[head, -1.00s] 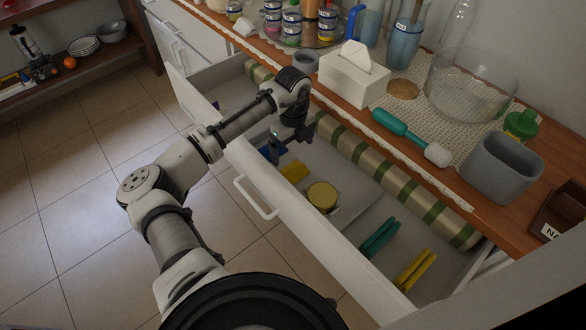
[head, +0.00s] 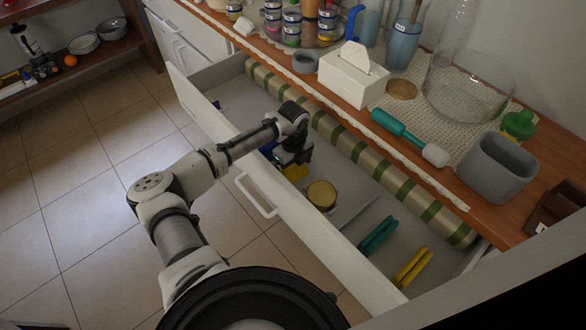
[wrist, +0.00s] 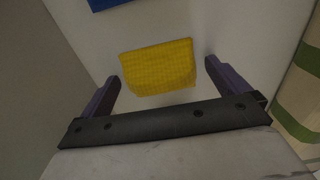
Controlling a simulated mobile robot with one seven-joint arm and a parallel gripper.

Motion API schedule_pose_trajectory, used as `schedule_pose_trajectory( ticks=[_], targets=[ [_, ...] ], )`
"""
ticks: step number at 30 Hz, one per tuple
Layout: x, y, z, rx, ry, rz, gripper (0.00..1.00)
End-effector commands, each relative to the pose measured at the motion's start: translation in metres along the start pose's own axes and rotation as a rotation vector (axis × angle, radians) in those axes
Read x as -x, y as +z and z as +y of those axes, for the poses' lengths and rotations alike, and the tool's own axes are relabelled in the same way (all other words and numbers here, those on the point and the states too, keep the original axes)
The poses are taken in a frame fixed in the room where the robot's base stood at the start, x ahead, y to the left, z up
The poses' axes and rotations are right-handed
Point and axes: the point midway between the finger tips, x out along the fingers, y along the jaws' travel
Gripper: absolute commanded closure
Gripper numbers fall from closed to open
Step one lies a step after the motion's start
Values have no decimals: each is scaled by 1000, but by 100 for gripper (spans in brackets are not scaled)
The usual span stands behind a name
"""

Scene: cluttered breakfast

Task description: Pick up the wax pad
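A yellow textured pad (head: 296,172), which I take to be the wax pad, lies in the open drawer. My gripper (head: 291,163) is over it and partly hides it in the head view. In the wrist view the gripper (wrist: 162,72) is open, and the pad (wrist: 158,68) shows between and beyond its two fingers. The fingers hold nothing. Height above the pad is hard to tell.
A blue item (head: 268,148) lies just beyond the pad. A round gold-lidded tin (head: 321,195), green (head: 378,236) and yellow (head: 412,267) items share the drawer (head: 345,247). A long green-striped roll (head: 372,165) runs along its back. The cluttered counter (head: 345,101) stands above.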

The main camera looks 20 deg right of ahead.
Motion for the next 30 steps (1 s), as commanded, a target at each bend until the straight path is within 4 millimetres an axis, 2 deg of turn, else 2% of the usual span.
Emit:
schedule_pose_trajectory(
  ticks=[2,10,17,20,30],
  targets=[
    [0,0,0,0,0,0,9],
    [0,0,0,0,0,0,44],
    [1,0,0,0,-1,0,46],
    [8,0,0,0,-1,-1,46],
    [72,0,-1,-1,-3,-2,46]
  ],
)
